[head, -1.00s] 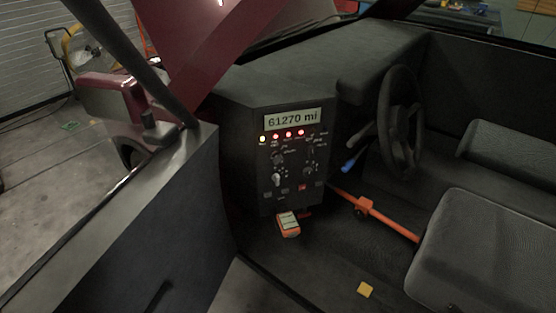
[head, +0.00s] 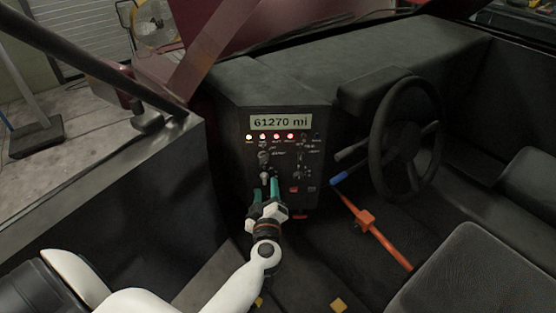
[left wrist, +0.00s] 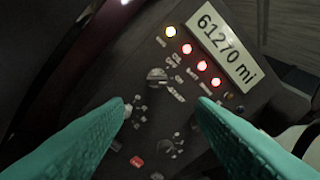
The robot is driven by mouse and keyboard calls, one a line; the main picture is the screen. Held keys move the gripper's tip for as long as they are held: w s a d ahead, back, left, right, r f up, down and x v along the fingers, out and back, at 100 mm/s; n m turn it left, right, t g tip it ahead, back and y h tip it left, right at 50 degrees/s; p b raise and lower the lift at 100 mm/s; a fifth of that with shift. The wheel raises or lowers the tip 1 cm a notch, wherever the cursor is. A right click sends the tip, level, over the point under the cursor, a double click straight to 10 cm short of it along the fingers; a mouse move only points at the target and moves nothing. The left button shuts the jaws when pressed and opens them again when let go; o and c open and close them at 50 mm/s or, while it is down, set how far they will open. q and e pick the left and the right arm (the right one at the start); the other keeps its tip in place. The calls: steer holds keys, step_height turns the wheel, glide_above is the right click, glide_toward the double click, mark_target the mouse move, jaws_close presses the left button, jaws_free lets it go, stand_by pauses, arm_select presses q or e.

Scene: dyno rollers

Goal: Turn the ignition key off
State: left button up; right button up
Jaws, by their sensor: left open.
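The dashboard control panel (head: 277,185) faces me below a display (head: 281,121) reading 61270 mi. A small pale key-like part (head: 264,177) sits at the panel's lower left, below a round knob (head: 264,157); I take it for the ignition key. In the left wrist view this part (left wrist: 127,109) shows beside the left fingertip, and whether they touch I cannot tell. My left gripper (head: 265,191) is open at the panel, its green fingers pointing at it. In the left wrist view the fingers (left wrist: 163,105) are apart with nothing clearly between them. My right gripper is not in view.
One yellow and three red lights (head: 276,136) are lit under the display. A steering wheel (head: 408,137) stands to the right, with a blue-tipped lever (head: 339,178) and an orange bar (head: 375,232) nearby. The door (head: 110,200) edges the left side. A seat (head: 465,270) is front right.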

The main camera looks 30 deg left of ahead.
mark_target(265, 163)
arm_select(q)
steer(key=shift+b+x, duration=0.4)
steer(key=shift+x, duration=5.5)
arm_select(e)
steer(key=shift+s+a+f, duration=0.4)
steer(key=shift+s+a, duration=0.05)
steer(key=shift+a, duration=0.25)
arm_select(q)
steer(key=shift+s+a, duration=0.1)
steer(key=c, duration=0.9)
